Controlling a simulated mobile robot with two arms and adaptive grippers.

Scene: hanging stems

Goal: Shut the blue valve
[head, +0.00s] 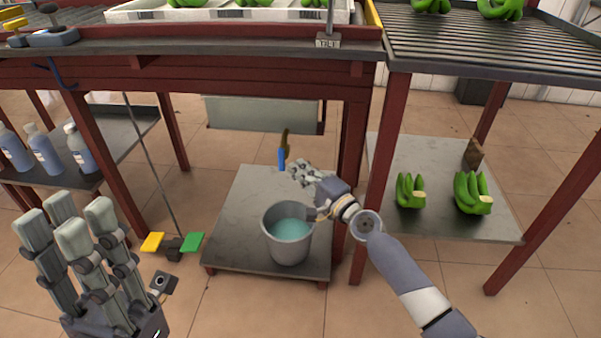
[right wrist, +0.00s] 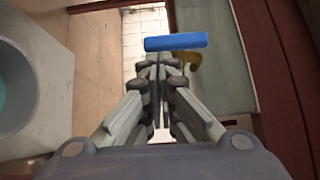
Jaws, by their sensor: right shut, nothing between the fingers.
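The blue valve handle (head: 282,158) hangs below a brown-yellow valve body (head: 286,137), under the tank behind the bucket. In the right wrist view the handle (right wrist: 175,42) is a blue bar lying crosswise just beyond my fingertips, with part of the yellow body (right wrist: 188,62) behind it. My right gripper (head: 300,171) is shut and empty, close to the right of the handle. Whether it touches the handle I cannot tell. My left gripper (head: 68,222) is at the lower left, fingers upright and spread apart, empty and far from the valve.
A grey bucket (head: 289,250) of greenish liquid stands on the low shelf (head: 235,215) below my right gripper. A tank (head: 262,115) hangs behind the red frame. Red posts (head: 372,160) stand close to my right arm. Green bananas (head: 472,192) lie on the right shelf.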

